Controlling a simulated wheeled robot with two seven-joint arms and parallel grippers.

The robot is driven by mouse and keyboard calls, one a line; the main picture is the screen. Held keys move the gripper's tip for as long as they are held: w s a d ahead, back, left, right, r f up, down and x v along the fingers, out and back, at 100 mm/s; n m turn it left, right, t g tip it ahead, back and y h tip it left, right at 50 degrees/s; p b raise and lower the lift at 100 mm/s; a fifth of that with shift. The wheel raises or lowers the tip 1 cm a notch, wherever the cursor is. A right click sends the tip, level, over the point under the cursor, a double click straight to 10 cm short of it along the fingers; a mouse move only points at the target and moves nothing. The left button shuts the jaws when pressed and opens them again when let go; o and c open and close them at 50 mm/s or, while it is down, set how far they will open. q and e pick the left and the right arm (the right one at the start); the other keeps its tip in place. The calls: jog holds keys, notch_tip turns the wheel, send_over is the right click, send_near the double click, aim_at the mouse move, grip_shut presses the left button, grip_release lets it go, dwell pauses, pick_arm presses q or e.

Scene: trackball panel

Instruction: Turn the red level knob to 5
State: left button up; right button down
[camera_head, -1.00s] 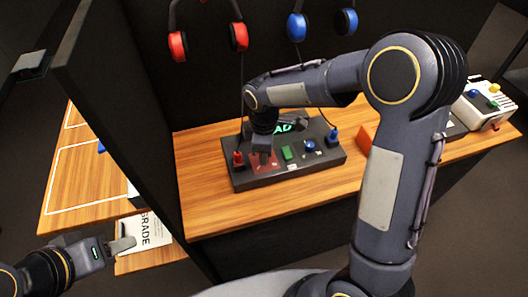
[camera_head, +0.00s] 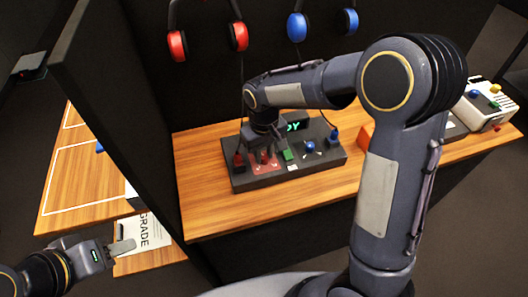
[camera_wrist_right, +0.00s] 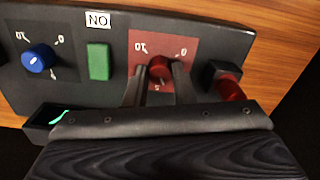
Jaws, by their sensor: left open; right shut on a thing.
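The red level knob (camera_wrist_right: 159,68) shows in the right wrist view on a red plate (camera_wrist_right: 190,40) of the dark control panel (camera_wrist_right: 115,70). The plate carries 0, 5 and 10 marks, upside down in this view. My right gripper (camera_wrist_right: 160,72) is shut on the knob, with one finger on each side. The knob's pointer is not clear to me. In the head view my right gripper (camera_head: 264,155) comes down over the red plate (camera_head: 263,167) and hides the knob. My left gripper (camera_head: 122,248) is open and empty at the lower left, far from the panel.
A blue knob (camera_wrist_right: 39,59) and a green button (camera_wrist_right: 98,61) sit beside the red plate. A red control (camera_wrist_right: 231,88) stands close on its other side. A dark partition wall stands left of the table (camera_head: 200,205).

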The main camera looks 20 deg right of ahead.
aim_at(264, 156)
jog(key=m, duration=0.5)
jog(key=shift+m, duration=0.3)
dwell(0.4)
jog(key=c, duration=1.2)
grip_release()
notch_tip(264, 156, up, 8)
jog(key=shift+f, duration=0.1)
